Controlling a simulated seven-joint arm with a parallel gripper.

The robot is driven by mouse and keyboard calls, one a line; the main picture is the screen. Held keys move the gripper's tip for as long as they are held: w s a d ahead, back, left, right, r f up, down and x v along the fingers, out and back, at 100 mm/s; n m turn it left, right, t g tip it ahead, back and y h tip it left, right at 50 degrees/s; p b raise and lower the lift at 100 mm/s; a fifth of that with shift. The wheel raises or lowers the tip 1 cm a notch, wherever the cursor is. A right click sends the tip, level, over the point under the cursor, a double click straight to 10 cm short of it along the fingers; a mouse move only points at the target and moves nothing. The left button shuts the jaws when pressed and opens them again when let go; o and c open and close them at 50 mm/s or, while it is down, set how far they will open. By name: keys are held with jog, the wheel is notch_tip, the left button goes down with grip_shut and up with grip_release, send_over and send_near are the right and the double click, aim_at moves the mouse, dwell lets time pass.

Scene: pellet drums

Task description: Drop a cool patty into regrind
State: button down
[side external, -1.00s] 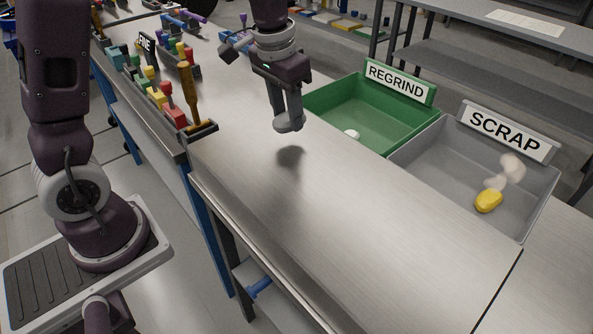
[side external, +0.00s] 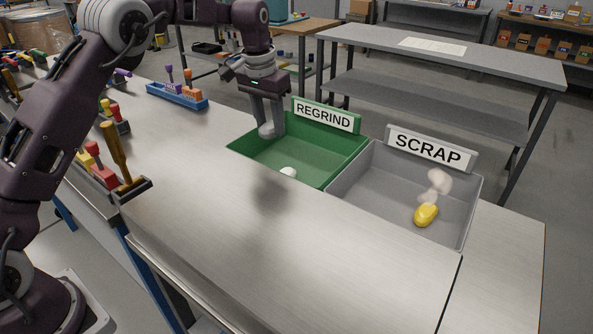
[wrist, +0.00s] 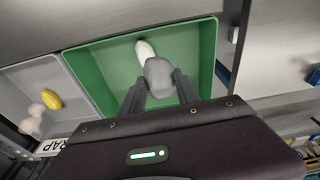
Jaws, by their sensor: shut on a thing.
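My gripper (side external: 268,124) is shut on a grey patty (side external: 271,131), which hangs between the fingertips. The patty (wrist: 158,76) also shows at the fingertips (wrist: 160,88) in the wrist view. In the wrist view they line up over the green REGRIND bin (wrist: 205,60). In the side view the gripper is above that bin (side external: 335,155), towards its back left. A whitish piece (side external: 288,172) lies in the bin by its near wall; it shows just beyond the held patty in the wrist view (wrist: 145,49).
The grey SCRAP bin (side external: 465,215) stands right beside the green one. It holds a yellow piece (side external: 426,214) and pale pinkish lumps (side external: 438,184). Racks of coloured-handled tools (side external: 120,170) line the left of the bench. The bench top (side external: 290,235) before the bins is clear.

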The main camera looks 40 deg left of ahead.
jog(key=f, duration=1)
jog(key=shift+w+d, duration=0.1)
jog(key=shift+w, duration=0.2)
jog(key=shift+f, duration=0.15)
jog(key=shift+f, duration=0.1)
jog(key=c, duration=0.9)
grip_release()
